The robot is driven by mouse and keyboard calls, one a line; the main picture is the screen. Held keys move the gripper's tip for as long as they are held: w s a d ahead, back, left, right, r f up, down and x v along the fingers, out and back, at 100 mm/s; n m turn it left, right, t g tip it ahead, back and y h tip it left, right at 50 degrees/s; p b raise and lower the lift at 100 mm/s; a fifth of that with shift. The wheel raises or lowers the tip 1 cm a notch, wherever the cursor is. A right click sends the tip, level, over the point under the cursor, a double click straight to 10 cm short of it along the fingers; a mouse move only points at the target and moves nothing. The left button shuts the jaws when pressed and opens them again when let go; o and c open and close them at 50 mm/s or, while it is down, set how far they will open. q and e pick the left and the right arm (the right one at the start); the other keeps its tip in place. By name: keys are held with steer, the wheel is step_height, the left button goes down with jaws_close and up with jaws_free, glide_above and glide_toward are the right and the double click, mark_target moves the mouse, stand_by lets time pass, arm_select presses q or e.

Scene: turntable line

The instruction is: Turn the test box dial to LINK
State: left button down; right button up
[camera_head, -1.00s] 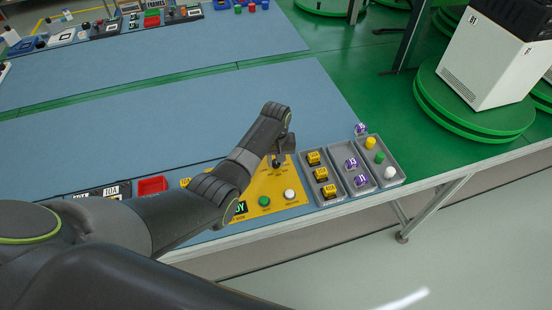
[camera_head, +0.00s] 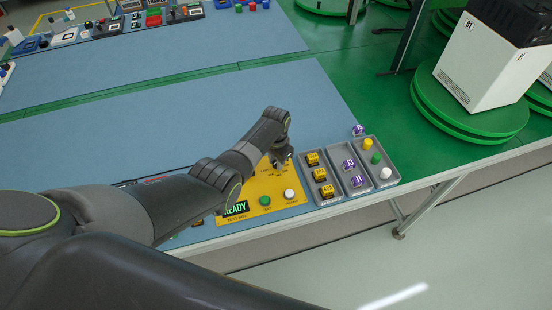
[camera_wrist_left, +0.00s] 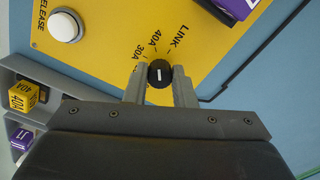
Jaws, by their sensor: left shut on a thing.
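The yellow test box (camera_head: 262,188) lies near the table's front edge, with a lit READY display (camera_head: 236,208), a green button (camera_head: 265,201) and a white button (camera_head: 289,194). In the left wrist view its black dial (camera_wrist_left: 159,73) sits between the fingers of my left gripper (camera_wrist_left: 160,88), which is shut on it. The dial's white line points roughly up toward the 40A mark, left of the LINK label (camera_wrist_left: 183,38). In the head view the gripper (camera_head: 281,162) is over the box's back part and hides the dial. My right gripper is in neither view.
Right of the box stand grey trays with yellow blocks (camera_head: 319,174), purple blocks (camera_head: 357,181) and coloured buttons (camera_head: 376,158). A purple block (camera_wrist_left: 238,6) shows near the dial in the wrist view. The blue mat behind is clear.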

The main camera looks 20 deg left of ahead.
arm_select(q)
steer(key=m, duration=0.3)
steer(key=shift+w+r+m+p, duration=0.1)
steer(key=shift+m+p, duration=0.2)
steer(key=shift+m, duration=1.7)
steer(key=c, duration=2.2)
jaws_free()
steer(key=c, duration=1.2)
jaws_free()
